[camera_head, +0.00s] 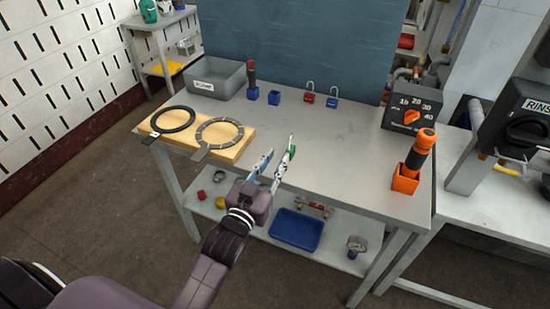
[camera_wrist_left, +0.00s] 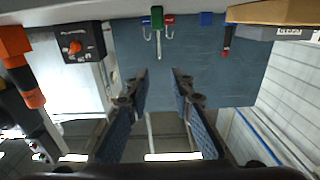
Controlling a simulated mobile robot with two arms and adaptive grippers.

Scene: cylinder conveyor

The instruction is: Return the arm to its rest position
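My left gripper (camera_head: 278,163) reaches over the front edge of the grey table (camera_head: 335,160) in the head view. Its two fingers are spread apart. In the left wrist view, the gripper (camera_wrist_left: 158,88) is also open, with nothing between the fingertips. A small green item with a metal shank (camera_head: 292,151) shows beside the right finger in the head view. In the left wrist view this green item (camera_wrist_left: 157,18) lies beyond the fingertips, apart from them; its exact type is unclear. My right gripper is in neither view.
A wooden board (camera_head: 235,151) with two rings lies on the table's left. A grey bin (camera_head: 217,80), a red padlock (camera_head: 309,98) and a blue padlock (camera_head: 332,101) stand at the back. An orange-handled tool (camera_head: 421,150) stands at right. A lower shelf holds a blue tray (camera_head: 297,229).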

